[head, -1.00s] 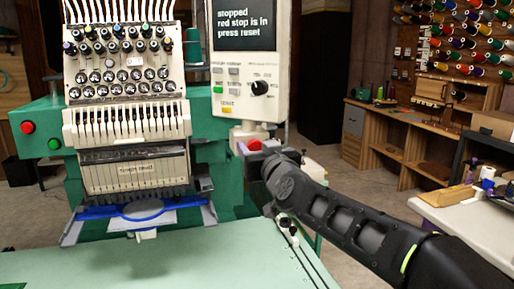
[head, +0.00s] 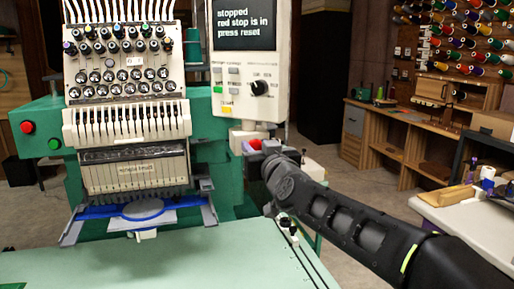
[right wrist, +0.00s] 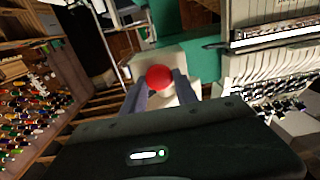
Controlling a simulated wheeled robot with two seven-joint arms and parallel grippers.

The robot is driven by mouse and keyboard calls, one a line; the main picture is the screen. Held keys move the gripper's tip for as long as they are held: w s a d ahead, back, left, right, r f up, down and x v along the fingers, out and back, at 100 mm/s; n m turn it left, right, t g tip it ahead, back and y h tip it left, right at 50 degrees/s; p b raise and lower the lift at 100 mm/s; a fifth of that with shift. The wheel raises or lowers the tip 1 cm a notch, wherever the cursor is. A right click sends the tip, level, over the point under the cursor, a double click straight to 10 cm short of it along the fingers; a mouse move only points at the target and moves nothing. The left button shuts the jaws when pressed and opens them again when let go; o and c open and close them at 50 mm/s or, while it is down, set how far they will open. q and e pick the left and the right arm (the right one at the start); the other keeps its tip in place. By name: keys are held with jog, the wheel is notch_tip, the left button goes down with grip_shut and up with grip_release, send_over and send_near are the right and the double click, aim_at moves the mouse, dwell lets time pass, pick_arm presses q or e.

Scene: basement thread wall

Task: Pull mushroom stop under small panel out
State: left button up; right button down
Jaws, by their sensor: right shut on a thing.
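The red mushroom stop (head: 254,144) sits on a pale box under the small panel (head: 250,65), partly hidden by my right gripper (head: 250,150). In the right wrist view the red stop (right wrist: 158,77) shows as a round cap between the two fingers of my right gripper (right wrist: 160,92). The fingers are shut on it, one on each side. The panel's screen reads "stopped, red stop is in, press reset". My left gripper is not in view.
The embroidery machine (head: 125,120) stands left of the panel, with a red button (head: 27,127) and a green button (head: 54,144) on its left side. A pale green table (head: 150,260) lies in front. A white table (head: 470,220) with spools stands at right.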

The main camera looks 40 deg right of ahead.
dwell(0.6)
jog(key=shift+s+a, duration=0.15)
jog(key=shift+s, duration=0.35)
jog(key=shift+w+f, duration=0.1)
jog(key=c, duration=1.4)
grip_release()
jog(key=o, duration=0.4)
jog(key=shift+o, duration=0.2)
jog(key=shift+s, duration=0.2)
jog(key=v, duration=0.7)
jog(key=shift+s+a, duration=0.15)
jog(key=shift+s, duration=0.2)
